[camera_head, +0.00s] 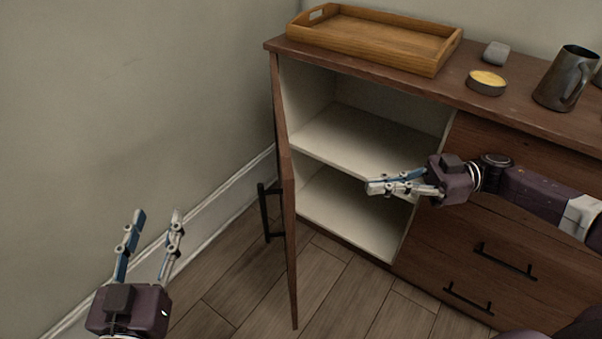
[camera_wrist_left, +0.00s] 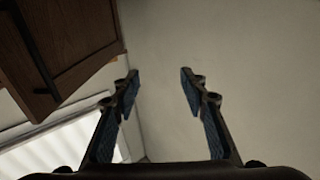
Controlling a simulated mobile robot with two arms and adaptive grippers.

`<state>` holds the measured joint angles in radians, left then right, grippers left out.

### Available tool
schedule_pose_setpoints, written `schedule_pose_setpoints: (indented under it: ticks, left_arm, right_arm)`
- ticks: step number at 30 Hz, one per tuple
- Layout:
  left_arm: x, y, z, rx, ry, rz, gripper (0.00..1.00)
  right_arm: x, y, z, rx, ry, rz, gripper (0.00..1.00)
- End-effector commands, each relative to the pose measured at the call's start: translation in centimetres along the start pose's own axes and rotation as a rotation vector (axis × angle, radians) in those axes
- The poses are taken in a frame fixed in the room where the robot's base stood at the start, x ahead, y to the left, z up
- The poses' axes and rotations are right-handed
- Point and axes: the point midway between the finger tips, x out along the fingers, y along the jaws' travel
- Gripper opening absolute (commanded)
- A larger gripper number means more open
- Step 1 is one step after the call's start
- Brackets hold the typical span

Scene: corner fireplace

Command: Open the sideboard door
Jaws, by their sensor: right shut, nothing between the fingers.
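The brown wooden sideboard (camera_head: 520,220) stands against the wall. Its left door (camera_head: 287,220) stands wide open, seen nearly edge-on, with a black bar handle (camera_head: 269,212) on its outer face. Behind it is a pale, empty compartment with one shelf (camera_head: 350,143). My right gripper (camera_head: 368,188) is shut and empty, in front of the open compartment, apart from the door. My left gripper (camera_head: 158,214) is open and empty, left of the door and apart from it. In the left wrist view its fingers (camera_wrist_left: 160,75) are spread with nothing between them.
On the sideboard top are a wooden tray (camera_head: 433,60), a small yellow-filled tin (camera_head: 487,82), a grey block (camera_head: 496,53) and a dark metal mug (camera_head: 562,85). Drawers with black handles (camera_head: 506,261) sit right of the compartment. The wall (camera_head: 130,90) is close on the left.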

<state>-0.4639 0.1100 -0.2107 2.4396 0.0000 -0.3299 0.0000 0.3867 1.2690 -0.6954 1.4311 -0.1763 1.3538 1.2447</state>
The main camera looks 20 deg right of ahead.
Motion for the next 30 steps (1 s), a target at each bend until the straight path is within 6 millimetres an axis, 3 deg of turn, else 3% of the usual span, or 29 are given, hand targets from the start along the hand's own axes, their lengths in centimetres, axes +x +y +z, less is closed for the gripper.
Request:
schedule_pose_setpoints:
  ticks: [8,19,24,30]
  left_arm:
    - [0.1,0.2,-1.6,-0.002,0.078,0.004,0.4]
    - [-1.3,1.0,-8.3,-0.013,0.401,0.022,0.4]
    - [-2.6,1.3,-10.9,-0.018,0.535,0.028,0.4]
    - [-3.8,1.4,-12.7,-0.022,0.626,0.031,0.4]
  right_arm:
    - [2.5,-0.1,0.1,0.0,0.001,-0.004,0.0]
    - [10.4,-0.1,0.1,-0.003,0.004,-0.004,0.0]
    - [12.4,-0.1,0.1,-0.002,0.001,-0.001,0.0]
    - [13.8,-0.1,0.1,0.0,0.0,-0.001,0.0]
